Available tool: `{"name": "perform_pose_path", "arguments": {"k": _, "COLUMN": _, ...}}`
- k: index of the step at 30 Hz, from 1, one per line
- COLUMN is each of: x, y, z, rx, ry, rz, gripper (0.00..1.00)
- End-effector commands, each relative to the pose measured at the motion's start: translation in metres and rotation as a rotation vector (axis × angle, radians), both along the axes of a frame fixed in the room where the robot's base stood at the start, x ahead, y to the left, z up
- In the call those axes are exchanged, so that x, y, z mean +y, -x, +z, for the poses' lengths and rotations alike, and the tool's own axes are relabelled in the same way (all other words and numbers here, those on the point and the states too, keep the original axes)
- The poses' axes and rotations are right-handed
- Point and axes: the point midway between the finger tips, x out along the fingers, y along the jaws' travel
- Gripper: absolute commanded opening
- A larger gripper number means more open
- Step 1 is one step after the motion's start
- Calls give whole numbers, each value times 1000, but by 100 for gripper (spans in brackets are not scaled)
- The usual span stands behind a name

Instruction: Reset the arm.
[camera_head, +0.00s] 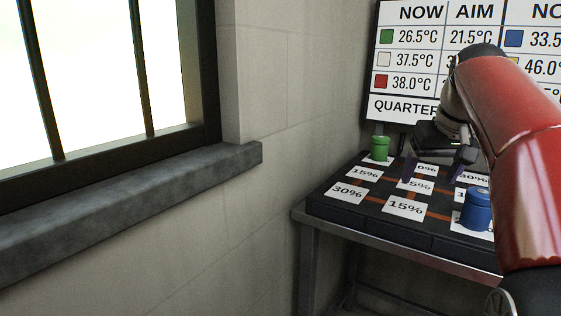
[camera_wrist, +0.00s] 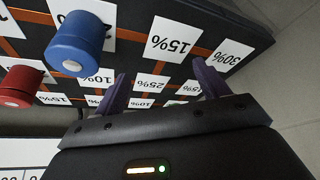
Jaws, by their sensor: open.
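My gripper (camera_head: 437,172) is at the end of my red arm, above the dark table mat with percentage cards. In the wrist view its two purple fingers (camera_wrist: 160,92) are spread apart with nothing between them. A blue canister (camera_head: 477,210) stands on the mat to the right of the gripper; it also shows at the upper left of the wrist view (camera_wrist: 80,44). A green canister (camera_head: 380,149) stands at the back left of the mat. A red canister (camera_wrist: 20,86) shows at the left edge of the wrist view; my arm may hide it in the head view.
The mat (camera_head: 437,233) lies on a metal table (camera_head: 340,227), marked with orange lines and white cards. A board (camera_head: 408,60) with temperatures stands behind it. A window with a stone sill (camera_head: 130,198) and a block wall are at the left.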

Motion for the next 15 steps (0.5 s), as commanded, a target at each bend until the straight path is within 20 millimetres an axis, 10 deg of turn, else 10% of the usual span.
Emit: {"name": "perform_pose_path", "arguments": {"k": 15, "x": 74, "y": 84, "z": -58, "rx": -34, "ry": 1, "rz": 9, "gripper": 74}}
